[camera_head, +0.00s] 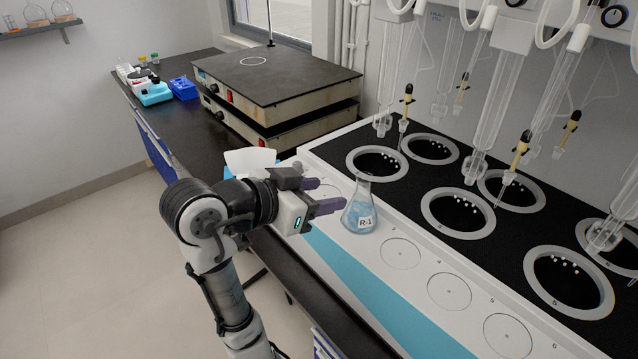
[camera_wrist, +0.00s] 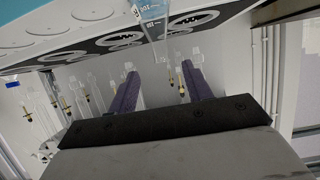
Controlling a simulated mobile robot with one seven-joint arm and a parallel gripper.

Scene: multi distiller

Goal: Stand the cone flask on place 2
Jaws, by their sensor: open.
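The cone flask (camera_head: 361,215) is clear glass with pale blue liquid and an R-1 label. It stands upright on the white front ledge, over the spot just before the first fully visible ring. My gripper (camera_head: 328,194) is open and empty, left of the flask, its purple fingers pointing towards it without holding it. In the wrist view, part of the flask (camera_wrist: 152,12) shows at the top edge, beyond the open fingers (camera_wrist: 160,80). Place 2 cannot be made out; my gripper and the flask cover that part of the ledge.
Bare rings (camera_head: 401,253) run along the ledge to the right; the last two read 5 and 6. Behind are black heating wells with silver rims (camera_head: 458,213) and hanging glassware (camera_head: 495,110). A white container (camera_head: 250,160) and stacked hotplates (camera_head: 275,85) stand behind my arm.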

